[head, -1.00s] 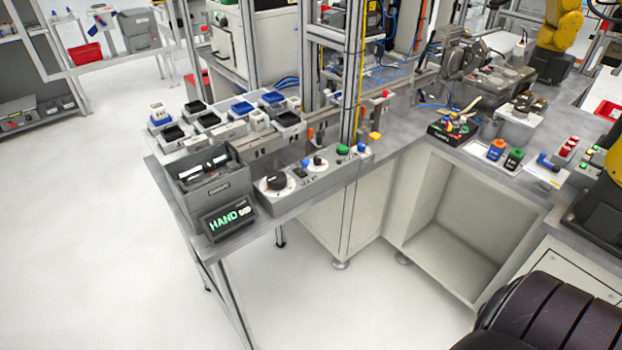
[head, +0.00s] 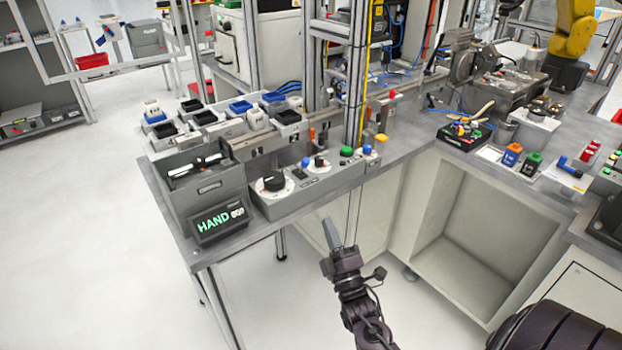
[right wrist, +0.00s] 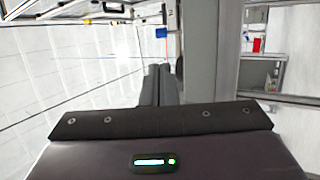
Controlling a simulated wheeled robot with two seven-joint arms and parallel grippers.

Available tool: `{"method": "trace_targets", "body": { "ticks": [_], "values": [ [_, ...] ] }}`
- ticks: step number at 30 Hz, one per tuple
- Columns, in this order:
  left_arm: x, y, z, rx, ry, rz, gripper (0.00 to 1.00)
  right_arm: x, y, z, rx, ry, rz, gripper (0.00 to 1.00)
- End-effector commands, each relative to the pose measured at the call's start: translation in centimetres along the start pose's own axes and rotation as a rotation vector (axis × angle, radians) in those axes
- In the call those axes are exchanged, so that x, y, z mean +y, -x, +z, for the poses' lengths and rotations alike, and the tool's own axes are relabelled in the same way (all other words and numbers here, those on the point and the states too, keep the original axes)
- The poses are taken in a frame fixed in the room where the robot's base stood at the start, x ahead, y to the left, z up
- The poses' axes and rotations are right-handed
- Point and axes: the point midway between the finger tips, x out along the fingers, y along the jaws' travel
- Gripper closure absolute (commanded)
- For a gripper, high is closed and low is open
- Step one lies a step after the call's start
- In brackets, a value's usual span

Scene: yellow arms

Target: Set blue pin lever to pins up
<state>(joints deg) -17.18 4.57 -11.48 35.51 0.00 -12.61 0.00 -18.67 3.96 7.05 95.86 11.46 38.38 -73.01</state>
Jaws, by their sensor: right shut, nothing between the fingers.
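A blue-handled lever (head: 566,164) sits on a small white block on the right-hand bench in the head view. Small blue knobs also stand on the grey control panel (head: 283,203), one near its middle (head: 306,162) and one near its right end (head: 367,149). I cannot tell surely which of these is the pin lever, nor its setting. My right gripper (head: 328,222) is shut and empty, in front of the bench edge, left of the blue-handled lever and apart from everything. Its closed fingers (right wrist: 161,72) also show in the right wrist view. My left gripper is out of view.
A display reading HAND (head: 218,222) stands at the bench's front left corner beside a grey box (head: 207,190). Upright metal posts (head: 357,80) rise behind the panel. An open cabinet (head: 470,215) is under the right bench. The floor in front is clear.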

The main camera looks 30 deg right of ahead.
Motion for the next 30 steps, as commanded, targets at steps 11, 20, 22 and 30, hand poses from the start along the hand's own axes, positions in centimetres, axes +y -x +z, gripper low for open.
{"method": "trace_targets", "body": {
  "ticks": [11, 20, 22, 30],
  "values": [
    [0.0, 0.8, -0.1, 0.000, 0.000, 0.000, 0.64, 0.2, -2.8, -0.1, 0.000, -0.004, 0.000, 1.00],
    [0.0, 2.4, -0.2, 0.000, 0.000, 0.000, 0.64, 0.2, -9.3, -0.1, 0.000, -0.004, -0.001, 1.00],
    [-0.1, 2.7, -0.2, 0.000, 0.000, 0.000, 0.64, 0.1, -10.6, -0.1, 0.000, -0.004, -0.001, 1.00],
    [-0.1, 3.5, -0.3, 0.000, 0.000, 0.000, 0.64, -0.1, -13.6, 0.0, 0.000, -0.003, -0.004, 1.00]
  ]
}}
